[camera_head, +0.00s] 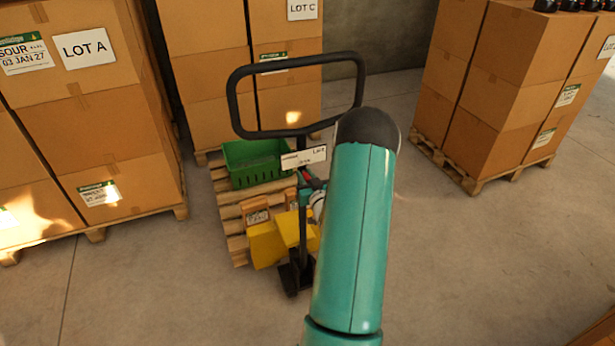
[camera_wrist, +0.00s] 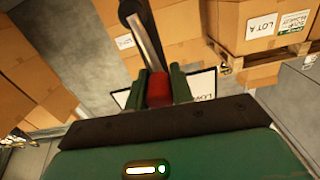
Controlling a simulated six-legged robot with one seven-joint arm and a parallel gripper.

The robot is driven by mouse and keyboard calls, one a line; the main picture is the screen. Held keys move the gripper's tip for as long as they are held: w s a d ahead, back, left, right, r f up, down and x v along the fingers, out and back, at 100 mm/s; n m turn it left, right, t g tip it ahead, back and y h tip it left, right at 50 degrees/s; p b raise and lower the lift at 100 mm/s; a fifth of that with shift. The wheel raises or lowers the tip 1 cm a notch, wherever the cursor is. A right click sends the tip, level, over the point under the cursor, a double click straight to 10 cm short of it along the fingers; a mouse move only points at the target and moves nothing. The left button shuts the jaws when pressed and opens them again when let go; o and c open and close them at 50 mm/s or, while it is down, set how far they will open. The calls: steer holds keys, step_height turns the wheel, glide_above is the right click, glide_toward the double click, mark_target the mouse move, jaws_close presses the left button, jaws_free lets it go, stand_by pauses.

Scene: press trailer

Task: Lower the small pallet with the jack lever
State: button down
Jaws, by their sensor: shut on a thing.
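The jack lever's red grip (camera_wrist: 158,92) sits between the two green fingers of my gripper (camera_wrist: 157,80) in the wrist view; the gripper is shut on it. A metal rod (camera_wrist: 145,38) runs up from it. In the head view the pallet jack's black loop handle (camera_head: 240,103) stands upright, with a white label plate (camera_head: 304,158) below it. The small wooden pallet (camera_head: 229,212) is low, behind the jack's yellow body (camera_head: 266,245). It carries a green crate (camera_head: 252,165). My teal arm hides most of my gripper and the lever in the head view.
Tall carton stacks on pallets stand at left, LOT A (camera_head: 110,130), behind, LOT C (camera_head: 285,30), and at right (camera_head: 505,85). Bare concrete floor (camera_head: 470,250) lies open at the right front. The crate and jack are close to the left stack.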

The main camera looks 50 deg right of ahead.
steer(key=shift+w+a+f+n, duration=0.3)
steer(key=shift+a+n, duration=0.2)
steer(key=shift+n, duration=0.65)
steer(key=shift+w+a+f+n, duration=0.25)
steer(key=shift+a+n, duration=0.3)
steer(key=shift+n, duration=0.55)
steer(key=shift+w+a+f+n, duration=0.2)
steer(key=shift+w+a+n, duration=0.25)
steer(key=shift+n, duration=0.7)
steer(key=shift+s+a, duration=0.1)
steer(key=c, duration=1.2)
jaws_free()
steer(key=v, duration=1.3)
steer(key=shift+s+a, duration=0.2)
steer(key=shift+s, duration=0.1)
steer(key=shift+f, duration=0.1)
